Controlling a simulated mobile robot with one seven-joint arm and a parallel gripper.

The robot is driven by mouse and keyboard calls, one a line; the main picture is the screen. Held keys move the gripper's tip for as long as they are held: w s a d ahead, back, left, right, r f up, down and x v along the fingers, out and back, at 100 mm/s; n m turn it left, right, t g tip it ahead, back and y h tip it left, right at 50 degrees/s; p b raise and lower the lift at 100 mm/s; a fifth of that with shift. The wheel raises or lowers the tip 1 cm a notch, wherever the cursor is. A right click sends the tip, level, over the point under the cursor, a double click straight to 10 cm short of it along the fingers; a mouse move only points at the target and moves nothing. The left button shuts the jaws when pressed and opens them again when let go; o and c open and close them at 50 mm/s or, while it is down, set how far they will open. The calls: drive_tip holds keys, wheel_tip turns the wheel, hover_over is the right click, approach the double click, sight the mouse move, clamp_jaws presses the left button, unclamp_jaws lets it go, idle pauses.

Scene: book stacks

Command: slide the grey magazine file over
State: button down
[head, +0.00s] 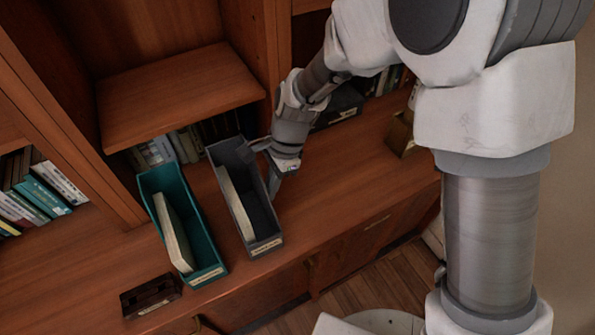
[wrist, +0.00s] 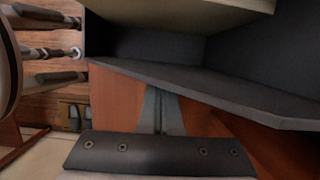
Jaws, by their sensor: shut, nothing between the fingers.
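The grey magazine file (head: 262,222) stands on the wooden counter, open at the top, with a cream book (head: 237,203) inside against its left side. In the wrist view the file's dark wall (wrist: 215,82) fills much of the top and right. My gripper (head: 273,187) is at the right side of the file, pointing down, with its fingers closed together and nothing between them. In the wrist view the shut fingertips (wrist: 160,98) are close to the file's edge. I cannot tell whether they touch it.
A teal magazine file (head: 206,243) with a cream book stands to the left, a narrow gap away. A small dark box (head: 150,296) lies at the front left. Shelved books (head: 40,190) and a brass-coloured holder (head: 401,136) stand farther off. The counter (head: 325,187) right of my gripper is clear.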

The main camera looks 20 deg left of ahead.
drive_tip(key=s+a, duration=0.2)
drive_tip(key=s, duration=0.1)
drive_tip(key=shift+s+a, duration=0.2)
drive_tip(key=shift+a, duration=0.15)
drive_tip(key=shift+w+d+p, duration=0.2)
drive_tip(key=shift+w+p, duration=0.1)
drive_tip(key=w+d+r+p, duration=0.1)
drive_tip(key=w+d+r, duration=0.3)
drive_tip(key=r, duration=0.5)
drive_tip(key=shift+w+r+p, duration=0.3)
drive_tip(key=shift+w, duration=0.15)
